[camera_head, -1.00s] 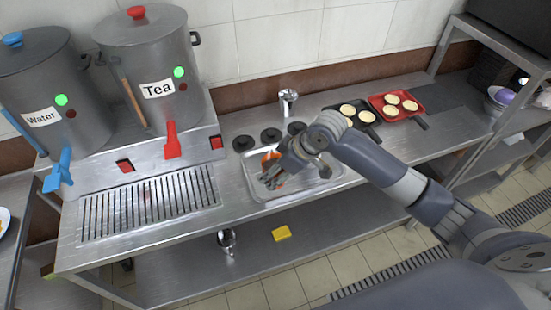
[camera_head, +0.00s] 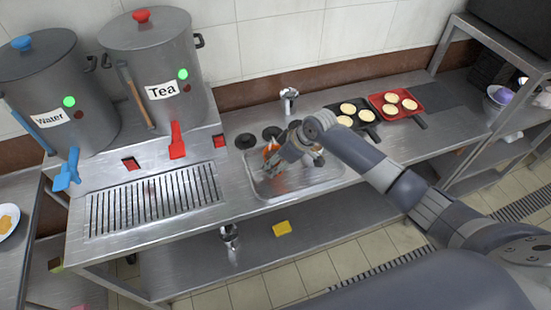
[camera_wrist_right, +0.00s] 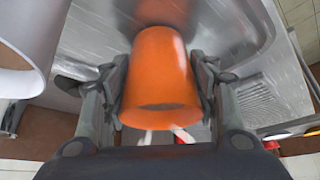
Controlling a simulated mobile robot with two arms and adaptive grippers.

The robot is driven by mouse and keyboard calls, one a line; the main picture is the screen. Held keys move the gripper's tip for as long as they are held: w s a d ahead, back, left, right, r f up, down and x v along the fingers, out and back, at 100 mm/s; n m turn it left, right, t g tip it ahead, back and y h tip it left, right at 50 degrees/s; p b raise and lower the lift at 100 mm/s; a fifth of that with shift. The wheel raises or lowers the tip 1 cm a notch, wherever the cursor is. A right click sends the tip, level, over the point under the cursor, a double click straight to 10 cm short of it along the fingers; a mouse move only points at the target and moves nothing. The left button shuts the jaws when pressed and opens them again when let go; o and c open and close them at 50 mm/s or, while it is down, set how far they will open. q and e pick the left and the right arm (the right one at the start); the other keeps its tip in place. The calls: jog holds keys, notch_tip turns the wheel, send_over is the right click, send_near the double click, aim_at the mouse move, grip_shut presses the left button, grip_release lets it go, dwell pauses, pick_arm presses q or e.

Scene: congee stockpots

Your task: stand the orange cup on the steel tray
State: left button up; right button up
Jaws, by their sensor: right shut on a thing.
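The orange cup (camera_wrist_right: 163,70) is between the two fingers of my right gripper (camera_wrist_right: 165,90) in the wrist view. Its rounded rim faces the camera at the bottom of that view. In the head view, a small part of the cup (camera_head: 270,149) shows beside my right gripper (camera_head: 275,160), over the back left of a shallow steel basin (camera_head: 300,185). The gripper hides most of the cup. A steel tray with a slotted grate (camera_head: 152,201) lies to the left, in front of the pots. My left gripper is out of view.
The Tea pot (camera_head: 155,60) and Water pot (camera_head: 50,90) stand at the back left, with red and blue levers. A faucet (camera_head: 288,97) and dark round discs (camera_head: 245,141) are behind the basin. Black and red pans (camera_head: 397,104) sit to the right.

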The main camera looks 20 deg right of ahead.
jog(key=shift+f, duration=0.1)
jog(key=o, duration=1.2)
jog(key=shift+s+d+r, duration=0.15)
jog(key=shift+d+r, duration=0.1)
jog(key=shift+r, duration=0.35)
jog(key=b+v, duration=0.2)
jog(key=v, duration=0.9)
jog(key=shift+a, duration=0.1)
